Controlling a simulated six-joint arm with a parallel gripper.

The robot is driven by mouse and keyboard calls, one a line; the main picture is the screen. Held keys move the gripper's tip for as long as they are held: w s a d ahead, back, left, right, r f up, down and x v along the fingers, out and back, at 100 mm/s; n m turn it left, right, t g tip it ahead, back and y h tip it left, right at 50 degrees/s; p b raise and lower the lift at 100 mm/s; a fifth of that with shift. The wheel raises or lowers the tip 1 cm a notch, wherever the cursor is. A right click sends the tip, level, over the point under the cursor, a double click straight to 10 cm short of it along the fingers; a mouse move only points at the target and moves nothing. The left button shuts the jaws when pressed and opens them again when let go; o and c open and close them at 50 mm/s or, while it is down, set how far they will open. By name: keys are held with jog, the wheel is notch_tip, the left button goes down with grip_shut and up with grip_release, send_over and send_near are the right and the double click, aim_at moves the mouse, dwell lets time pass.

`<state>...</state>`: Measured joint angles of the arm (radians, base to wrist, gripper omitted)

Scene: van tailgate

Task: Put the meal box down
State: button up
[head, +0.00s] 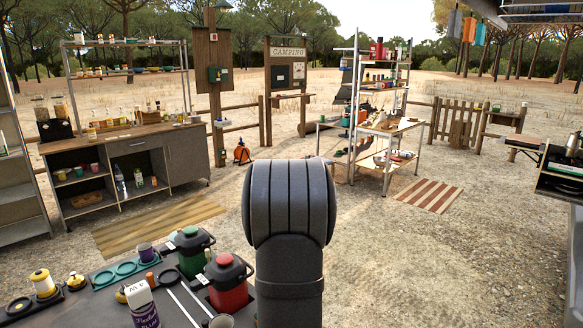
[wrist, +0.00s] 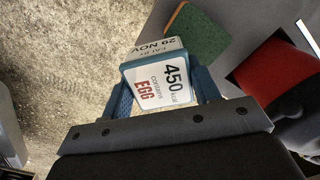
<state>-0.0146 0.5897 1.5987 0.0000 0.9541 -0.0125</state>
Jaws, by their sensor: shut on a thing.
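The meal box (wrist: 160,82) shows in the wrist view, a small box with a white label reading "450 kcal", "contains EGG" and a date on its edge. My gripper (wrist: 164,94) is shut on it, with one blue finger on each side. Gravel ground shows behind the box and to its left, and a grey surface (wrist: 235,15) lies to its upper right. I cannot tell how high the box is held. In the head view my own arm fills the middle, and neither the gripper nor the box shows.
In the wrist view a green square (wrist: 195,34) and a red thing (wrist: 276,72) are close on the right. Open gravel lies beyond.

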jog(key=shift+s+d+f, duration=0.25)
jog(key=shift+d+f, duration=0.15)
jog(key=shift+r, duration=0.1)
